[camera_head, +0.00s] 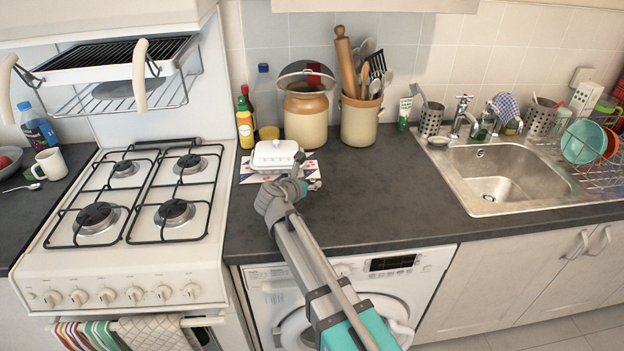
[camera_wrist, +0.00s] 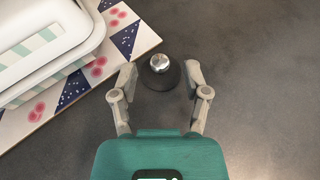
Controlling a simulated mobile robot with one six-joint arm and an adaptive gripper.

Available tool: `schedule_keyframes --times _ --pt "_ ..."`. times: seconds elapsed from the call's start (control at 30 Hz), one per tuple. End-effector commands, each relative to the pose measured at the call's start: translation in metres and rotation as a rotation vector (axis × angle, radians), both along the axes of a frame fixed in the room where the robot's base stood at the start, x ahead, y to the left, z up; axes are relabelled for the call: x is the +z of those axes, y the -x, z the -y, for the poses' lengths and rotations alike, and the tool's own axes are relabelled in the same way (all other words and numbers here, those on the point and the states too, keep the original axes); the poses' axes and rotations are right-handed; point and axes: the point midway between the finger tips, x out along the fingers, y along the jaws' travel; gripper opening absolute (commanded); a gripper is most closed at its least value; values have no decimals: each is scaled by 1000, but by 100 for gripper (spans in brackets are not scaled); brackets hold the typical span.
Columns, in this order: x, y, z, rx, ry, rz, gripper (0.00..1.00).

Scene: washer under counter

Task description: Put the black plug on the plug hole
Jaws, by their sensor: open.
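The black plug (camera_wrist: 155,80) has a round, shiny metal knob on top and sits on the dark worktop in the wrist view. My gripper (camera_wrist: 160,67) is open, with one finger on each side of the plug; a small gap shows on both sides. In the head view my gripper (camera_head: 306,174) is low over the worktop by the white butter dish, and I cannot make out the plug there. The plug hole (camera_head: 489,198) is in the floor of the metal sink (camera_head: 459,178), at the right.
The white butter dish (camera_head: 273,155) stands on a patterned board (camera_head: 247,177) left of my gripper. Pots (camera_head: 305,117) and bottles (camera_head: 244,129) line the back wall. The worktop (camera_head: 385,205) between gripper and sink is clear. A tap (camera_head: 463,116) and dish rack (camera_head: 607,160) flank the sink.

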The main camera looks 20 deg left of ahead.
Motion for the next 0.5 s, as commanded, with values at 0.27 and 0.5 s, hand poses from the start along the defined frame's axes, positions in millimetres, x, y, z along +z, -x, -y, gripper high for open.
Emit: schedule_keyframes --times 0.27,0.5 --pt "21 45 -3 4 1 1 60" --pt "33 76 -6 1 1 1 60"
